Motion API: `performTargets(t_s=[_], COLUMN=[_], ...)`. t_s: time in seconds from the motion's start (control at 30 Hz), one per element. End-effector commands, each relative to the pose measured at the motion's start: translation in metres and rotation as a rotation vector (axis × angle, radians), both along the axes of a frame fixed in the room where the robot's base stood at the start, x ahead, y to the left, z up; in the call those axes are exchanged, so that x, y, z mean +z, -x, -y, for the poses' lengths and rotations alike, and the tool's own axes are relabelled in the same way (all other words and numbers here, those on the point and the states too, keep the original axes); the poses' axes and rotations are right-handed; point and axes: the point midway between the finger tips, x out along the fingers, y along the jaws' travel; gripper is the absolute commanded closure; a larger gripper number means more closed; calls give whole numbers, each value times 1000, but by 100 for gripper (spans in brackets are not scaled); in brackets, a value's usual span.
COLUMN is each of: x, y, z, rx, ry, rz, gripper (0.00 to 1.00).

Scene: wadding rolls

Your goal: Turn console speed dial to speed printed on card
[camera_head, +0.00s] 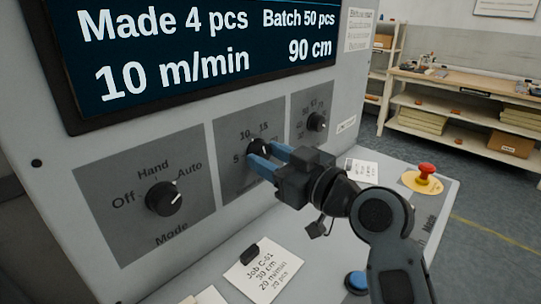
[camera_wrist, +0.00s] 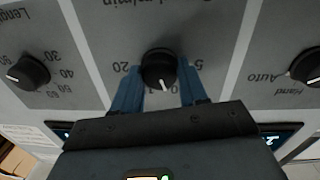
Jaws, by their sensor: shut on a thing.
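The speed dial (camera_head: 258,147) is a black knob on the middle grey panel of the console. Its scale shows 5, 10 and 15, and 20 shows in the wrist view. My gripper (camera_head: 263,152) has its two blue fingers shut on the dial, one on each side. In the wrist view the dial (camera_wrist: 158,66) is upside down, its white mark pointing down toward the 10 and 15 side. The display (camera_head: 190,60) reads 10 m/min, 90 cm, Made 4 pcs, Batch 50 pcs.
The Mode dial (camera_head: 164,198) is on the left, pointing toward Auto. The length dial (camera_head: 316,121) is on the right panel. A red emergency button (camera_head: 427,170) and a blue button (camera_head: 357,281) are on the ledge. Shelves (camera_head: 480,110) stand behind.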

Motion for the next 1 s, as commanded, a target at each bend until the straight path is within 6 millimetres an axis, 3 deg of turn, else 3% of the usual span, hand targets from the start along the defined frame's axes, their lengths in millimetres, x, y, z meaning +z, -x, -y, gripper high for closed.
performTargets(t_s=[0.6,1.0], x=[3,2], y=[1,0], z=[0,0], rx=[-1,-2], ry=[-344,-484], rz=[-446,-624], gripper=[88,88])
